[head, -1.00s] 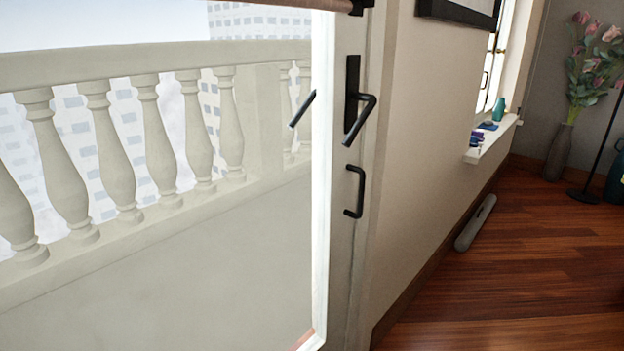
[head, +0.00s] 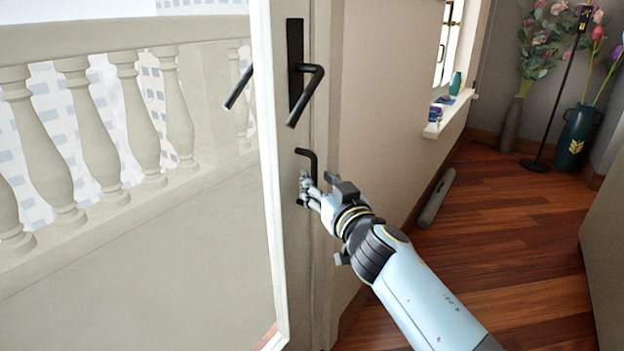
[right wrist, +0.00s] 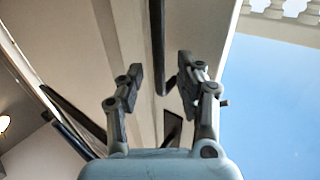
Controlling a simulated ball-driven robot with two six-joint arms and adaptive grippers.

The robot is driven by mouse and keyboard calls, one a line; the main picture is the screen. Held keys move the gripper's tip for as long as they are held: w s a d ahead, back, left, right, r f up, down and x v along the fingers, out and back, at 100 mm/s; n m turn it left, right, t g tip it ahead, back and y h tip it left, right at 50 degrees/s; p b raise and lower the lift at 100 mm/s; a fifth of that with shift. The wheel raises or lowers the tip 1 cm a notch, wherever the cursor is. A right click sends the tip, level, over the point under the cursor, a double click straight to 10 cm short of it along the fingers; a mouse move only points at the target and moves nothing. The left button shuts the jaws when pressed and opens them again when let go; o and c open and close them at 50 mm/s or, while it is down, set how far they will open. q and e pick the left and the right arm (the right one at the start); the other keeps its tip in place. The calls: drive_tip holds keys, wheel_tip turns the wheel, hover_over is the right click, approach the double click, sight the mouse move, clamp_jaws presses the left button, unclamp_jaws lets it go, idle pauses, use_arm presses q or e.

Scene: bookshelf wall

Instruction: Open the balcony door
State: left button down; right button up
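The balcony door (head: 297,265) is a pale frame with a large glass pane and appears shut. A black lever handle (head: 312,92) sits on its right stile. Below it is a black pull handle (head: 314,160), whose lower part is hidden behind my right gripper (head: 318,190). In the right wrist view my right gripper (right wrist: 160,82) has its two fingers apart. The black bar of the pull handle (right wrist: 158,45) runs between them in the picture, with gaps on both sides; I cannot tell how deep it sits. My left gripper is not in view.
A stone balustrade (head: 95,125) stands outside the glass. Right of the door are a wall with a window sill (head: 447,116), a grey cylinder (head: 436,198) on the floor, and flower vases (head: 578,138) at the back. The wooden floor (head: 500,240) between is largely clear.

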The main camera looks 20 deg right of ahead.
sight(315, 178)
drive_tip(key=shift+w+a+b, duration=0.1)
drive_tip(key=shift+w+b, duration=0.2)
drive_tip(key=shift+w, duration=1.3)
drive_tip(key=shift+c, duration=0.4)
clamp_jaws()
drive_tip(key=shift+f, duration=0.15)
